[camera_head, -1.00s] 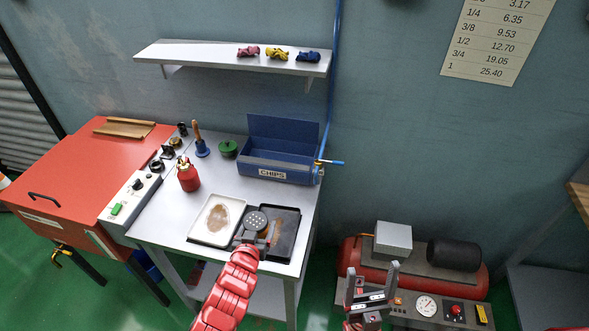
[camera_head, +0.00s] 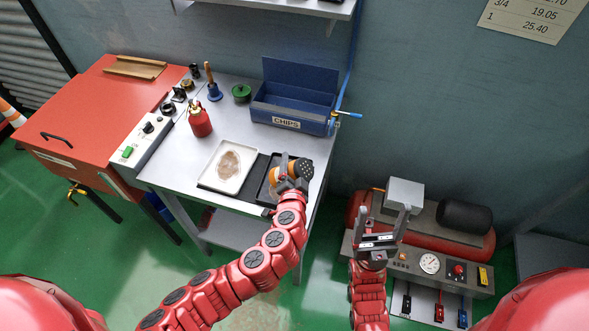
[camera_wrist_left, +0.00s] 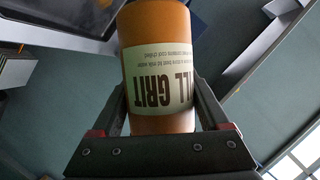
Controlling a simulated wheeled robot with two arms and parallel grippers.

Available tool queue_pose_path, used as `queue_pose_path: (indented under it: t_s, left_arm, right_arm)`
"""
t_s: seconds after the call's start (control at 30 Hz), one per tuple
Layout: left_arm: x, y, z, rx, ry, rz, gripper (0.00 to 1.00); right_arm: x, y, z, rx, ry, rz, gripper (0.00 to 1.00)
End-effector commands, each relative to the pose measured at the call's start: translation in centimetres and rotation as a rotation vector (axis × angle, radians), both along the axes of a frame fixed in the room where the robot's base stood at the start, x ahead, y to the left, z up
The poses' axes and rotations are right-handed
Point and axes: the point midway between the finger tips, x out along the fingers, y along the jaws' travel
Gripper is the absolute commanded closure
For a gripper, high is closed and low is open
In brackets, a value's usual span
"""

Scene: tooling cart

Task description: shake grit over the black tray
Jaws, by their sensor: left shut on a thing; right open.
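In the left wrist view the shaker (camera_wrist_left: 160,30) stands between the fingers, with a pale label reading "ILL GRIT". The black tray is largely hidden behind the gripper and shaker, so any grit on it cannot be made out. My right gripper (camera_head: 386,222) is open and empty, in front of the compressor and away from the table.
A white tray (camera_head: 246,184) with a brown patch (camera_head: 229,164) lies left of the black tray. A red bottle (camera_head: 200,122), a wooden-handled bell-shaped thing (camera_head: 213,90), a green pot (camera_head: 241,93) and the blue CHIPS box (camera_head: 265,115) stand behind. The compressor (camera_head: 470,241) is on the floor at right.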

Motion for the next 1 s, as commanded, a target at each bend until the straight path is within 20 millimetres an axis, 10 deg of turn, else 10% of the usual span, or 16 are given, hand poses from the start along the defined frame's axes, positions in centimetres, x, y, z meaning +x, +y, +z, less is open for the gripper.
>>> queue_pose_path:
  t_s: [1.0]
  left_arm:
    - [1.3, 4.1, -3.7, 0.998, -0.336, 0.003, 0.99]
  right_arm:
    - [0.0, 0.0, -12.3, 0.0, 0.0, 0.0, 0.21]
